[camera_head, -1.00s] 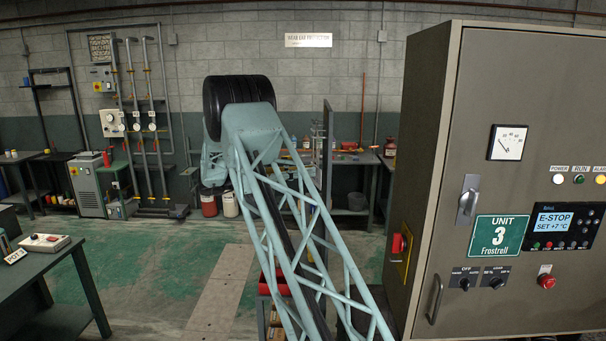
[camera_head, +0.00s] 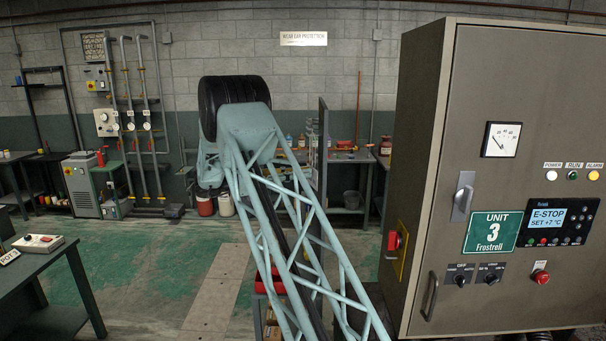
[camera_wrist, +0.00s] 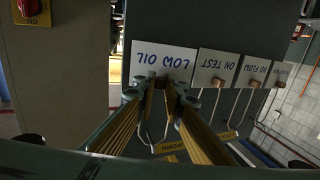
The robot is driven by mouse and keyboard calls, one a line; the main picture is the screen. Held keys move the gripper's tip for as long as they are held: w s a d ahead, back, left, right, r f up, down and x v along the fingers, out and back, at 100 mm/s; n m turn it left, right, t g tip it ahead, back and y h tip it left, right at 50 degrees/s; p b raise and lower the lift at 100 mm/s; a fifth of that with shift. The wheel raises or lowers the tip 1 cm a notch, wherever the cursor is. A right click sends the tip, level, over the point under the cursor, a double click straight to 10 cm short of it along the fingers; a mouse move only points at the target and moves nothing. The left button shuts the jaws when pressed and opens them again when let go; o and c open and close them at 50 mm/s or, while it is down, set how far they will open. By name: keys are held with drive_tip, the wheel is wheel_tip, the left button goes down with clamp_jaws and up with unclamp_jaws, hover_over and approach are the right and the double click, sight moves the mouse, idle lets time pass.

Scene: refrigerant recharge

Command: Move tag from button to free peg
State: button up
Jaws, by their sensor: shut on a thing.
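My gripper (camera_wrist: 165,88) is in the wrist view, its two fingers closing together at the edge of a white tag reading LOW OIL (camera_wrist: 164,62). The tag appears upside down in this view, at the left end of a row of tags against a dark board (camera_wrist: 150,22). The fingertips cover the point where the tag would meet a peg, so I cannot tell whether it is on one. In the head view the red button (camera_head: 541,279) on the cabinet door shows uncovered, with a small white label above it. My gripper is out of sight there.
Tags reading ON TEST (camera_wrist: 217,65) and NO FLOW (camera_wrist: 252,70) sit right of LOW OIL, each with a brown peg at its edge. Wire loops hang near the fingers. The grey cabinet (camera_head: 425,150) with a red side switch (camera_head: 394,241) stands close on the right.

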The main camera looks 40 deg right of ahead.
drive_tip(key=o, duration=0.9)
drive_tip(key=shift+v, duration=6)
